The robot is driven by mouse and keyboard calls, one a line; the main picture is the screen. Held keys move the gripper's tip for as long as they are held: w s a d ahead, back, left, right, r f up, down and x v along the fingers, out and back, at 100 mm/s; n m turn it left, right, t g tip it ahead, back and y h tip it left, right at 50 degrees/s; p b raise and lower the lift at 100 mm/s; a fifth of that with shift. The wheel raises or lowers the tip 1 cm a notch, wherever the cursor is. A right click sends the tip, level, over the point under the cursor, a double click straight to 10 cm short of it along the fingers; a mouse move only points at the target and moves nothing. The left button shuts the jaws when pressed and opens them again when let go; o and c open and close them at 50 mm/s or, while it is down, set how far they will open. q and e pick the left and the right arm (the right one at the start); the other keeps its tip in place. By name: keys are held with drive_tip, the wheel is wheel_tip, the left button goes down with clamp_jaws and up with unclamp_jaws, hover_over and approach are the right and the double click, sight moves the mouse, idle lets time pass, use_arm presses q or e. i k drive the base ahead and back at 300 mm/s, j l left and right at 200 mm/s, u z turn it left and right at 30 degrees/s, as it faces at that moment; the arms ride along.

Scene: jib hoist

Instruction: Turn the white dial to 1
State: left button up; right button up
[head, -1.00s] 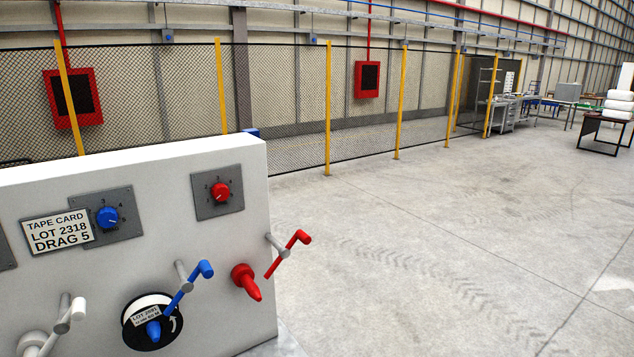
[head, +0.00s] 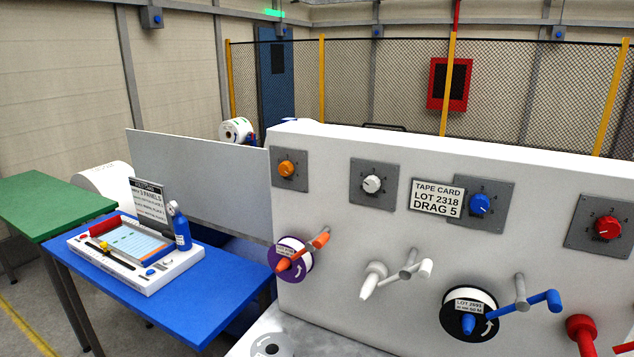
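The white dial (head: 372,184) sits on a grey square plate (head: 387,193) on the upper part of the white panel (head: 325,222), in the head view. It is between the orange dial (head: 286,168) on the left and the tape card sign (head: 437,198) on the right. The marks around the white dial are too small to read, so I cannot tell its setting. Neither of my grippers shows in the head view.
Below the dials, the orange (head: 319,240), white (head: 424,268) and blue (head: 540,299) crank handles stick out from the panel. A blue dial (head: 480,204) and a red dial (head: 607,227) are farther right. A blue table (head: 215,290) stands at the left.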

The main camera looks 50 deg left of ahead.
sight(371, 184)
drive_tip(key=j+u, duration=0.1)
drive_tip(key=u, duration=1.05)
